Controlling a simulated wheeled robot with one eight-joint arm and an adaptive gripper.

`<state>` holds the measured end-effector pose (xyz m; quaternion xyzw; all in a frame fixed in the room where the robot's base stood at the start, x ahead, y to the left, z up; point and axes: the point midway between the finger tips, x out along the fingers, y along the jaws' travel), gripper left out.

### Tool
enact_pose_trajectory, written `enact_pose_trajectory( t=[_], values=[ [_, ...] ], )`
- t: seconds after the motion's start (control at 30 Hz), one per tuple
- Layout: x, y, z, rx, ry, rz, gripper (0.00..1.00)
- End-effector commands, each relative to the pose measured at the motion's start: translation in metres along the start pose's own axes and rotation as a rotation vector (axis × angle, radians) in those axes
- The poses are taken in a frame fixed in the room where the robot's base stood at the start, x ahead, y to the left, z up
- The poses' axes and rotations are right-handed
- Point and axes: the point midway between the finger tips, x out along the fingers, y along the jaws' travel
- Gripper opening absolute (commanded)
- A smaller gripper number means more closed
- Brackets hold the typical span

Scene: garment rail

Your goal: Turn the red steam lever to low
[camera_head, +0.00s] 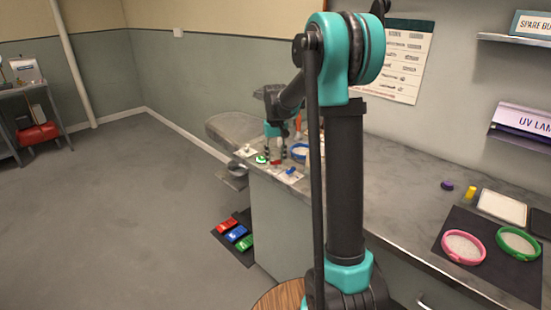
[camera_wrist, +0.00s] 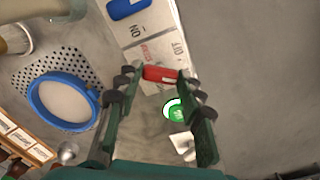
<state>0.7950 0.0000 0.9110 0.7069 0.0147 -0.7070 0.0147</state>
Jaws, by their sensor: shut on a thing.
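The red lever (camera_wrist: 160,74) shows in the wrist view between my two fingertips, lying across the picture on a pale plate (camera_wrist: 149,50). My gripper (camera_wrist: 158,79) is shut on it, one finger at each end. In the head view my gripper (camera_head: 275,154) points down at the far end of the counter, with the red lever (camera_head: 275,162) low between its fingers. The plate carries lettering, with "ON" and what looks like "OFF" legible near a blue lever (camera_wrist: 127,8). I cannot make out a "low" mark.
A green round button (camera_wrist: 176,111) sits close by the right finger. A blue ring (camera_wrist: 67,101) lies on a perforated panel to the left. Pink (camera_head: 463,247) and green (camera_head: 518,242) rings lie on the nearer counter (camera_head: 400,200). Red, blue and green pedals (camera_head: 236,233) are on the floor.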

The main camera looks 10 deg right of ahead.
Motion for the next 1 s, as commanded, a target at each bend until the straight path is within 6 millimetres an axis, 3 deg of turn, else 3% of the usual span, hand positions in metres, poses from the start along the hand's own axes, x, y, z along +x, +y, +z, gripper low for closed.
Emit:
enact_pose_trajectory(
  t=[0.37,0.9,0.93,1.0],
  values=[
    [-0.0002,0.0001,-0.0002,0.171,0.0,0.0,0.09],
    [-0.0002,0.0001,-0.0003,0.2,0.001,0.0,0.09],
    [-0.0002,0.0001,-0.0003,0.199,0.001,0.0,0.39],
    [-0.0002,0.0001,-0.0003,0.199,0.001,0.0,0.47]
  ],
)
